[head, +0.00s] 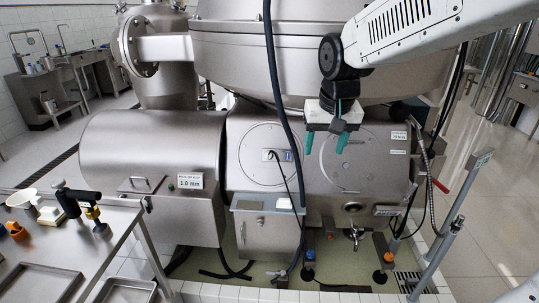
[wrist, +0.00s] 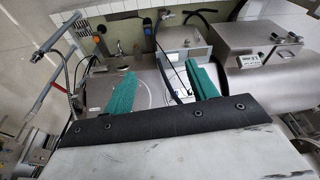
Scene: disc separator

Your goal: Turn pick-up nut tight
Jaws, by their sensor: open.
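My gripper (head: 326,143) has two green fingers, spread apart with nothing between them. It hangs in front of the upper left part of the right round plate (head: 350,172) on the separator's front. In the wrist view the fingers of my gripper (wrist: 162,68) reach over the steel front from the bottom edge, also apart and empty. The left round plate (head: 262,158) carries a small fitting with a blue part and a dark cable. I cannot pick out the pick-up nut for certain in either view; my gripper hides part of the right plate.
A thick dark hose (head: 272,90) hangs down left of my gripper. A steel box (head: 264,230) and a tap (head: 355,236) sit below the plates. A cylinder housing (head: 150,165) stands left. A side table (head: 90,245) with tools is at lower left. Posts and a flexible hose stand right.

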